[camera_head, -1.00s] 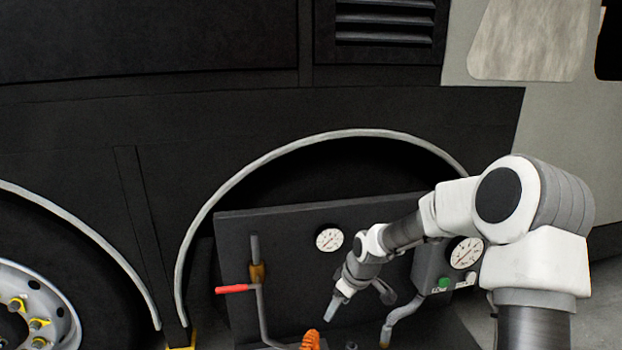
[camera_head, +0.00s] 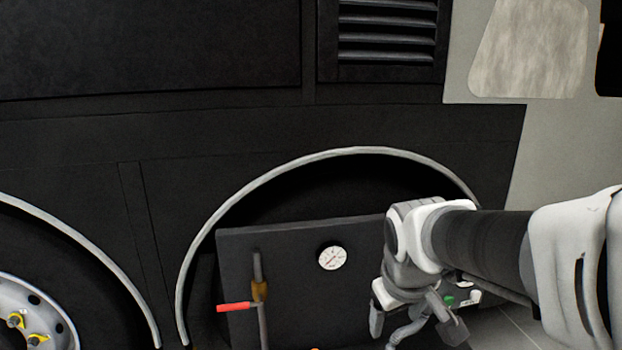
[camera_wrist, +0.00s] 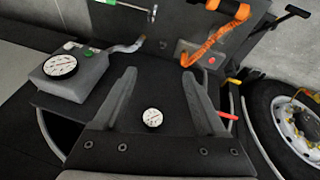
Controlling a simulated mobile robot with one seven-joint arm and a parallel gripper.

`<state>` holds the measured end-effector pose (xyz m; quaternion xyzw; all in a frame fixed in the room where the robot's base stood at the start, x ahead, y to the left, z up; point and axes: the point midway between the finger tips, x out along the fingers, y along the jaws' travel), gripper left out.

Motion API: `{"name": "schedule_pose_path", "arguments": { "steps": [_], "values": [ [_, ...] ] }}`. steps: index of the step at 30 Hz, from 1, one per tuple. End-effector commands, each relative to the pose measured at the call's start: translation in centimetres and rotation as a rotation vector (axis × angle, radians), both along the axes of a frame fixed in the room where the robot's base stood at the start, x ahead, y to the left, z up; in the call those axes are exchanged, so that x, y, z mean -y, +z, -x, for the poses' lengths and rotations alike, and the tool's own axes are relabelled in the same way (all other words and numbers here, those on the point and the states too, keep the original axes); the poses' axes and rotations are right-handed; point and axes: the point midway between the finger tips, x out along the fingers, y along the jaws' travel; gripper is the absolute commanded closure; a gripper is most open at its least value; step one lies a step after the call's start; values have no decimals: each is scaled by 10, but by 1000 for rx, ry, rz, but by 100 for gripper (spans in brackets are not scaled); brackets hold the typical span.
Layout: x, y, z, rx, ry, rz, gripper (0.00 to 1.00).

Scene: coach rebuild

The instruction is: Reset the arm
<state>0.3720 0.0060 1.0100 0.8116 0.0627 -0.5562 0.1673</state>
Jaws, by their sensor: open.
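My gripper (camera_head: 414,322) hangs in front of the right part of the dark panel (camera_head: 290,290), its two fingers apart and pointing down. In the wrist view, my gripper (camera_wrist: 158,75) is open, with nothing between its fingers. A small white gauge (camera_wrist: 152,117) on the panel shows between them, apart from them. My arm (camera_head: 480,240) reaches in from the right edge and partly hides the grey box with a green button (camera_head: 449,299) and its large gauge, which shows in the wrist view (camera_wrist: 60,66).
A red-handled valve (camera_head: 234,307) stands at the panel's left. An orange coiled hose (camera_wrist: 208,45) and a green-handled tool (camera_wrist: 128,4) show in the wrist view. A coach wheel (camera_head: 30,315) is at the left, and the coach's dark side (camera_head: 230,130) fills the background.

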Motion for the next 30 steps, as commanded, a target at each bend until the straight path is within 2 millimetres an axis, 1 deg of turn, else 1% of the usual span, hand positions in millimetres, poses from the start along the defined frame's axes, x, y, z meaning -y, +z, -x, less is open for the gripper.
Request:
{"name": "schedule_pose_path", "arguments": {
  "steps": [1, 7, 12, 17, 18, 19, 30],
  "values": [
    [1, 8, 13, 20, -27, -11, 26],
    [5, 24, 60, 68, -140, -77, 26],
    [7, 30, 97, 101, -219, -149, 26],
    [6, 29, 127, 126, -278, -225, 26],
    [6, 43, 128, 125, -284, -230, 26],
    [6, 52, 127, 122, -283, -228, 26],
    [6, 130, 126, 121, -282, -225, 26]
  ]
}}
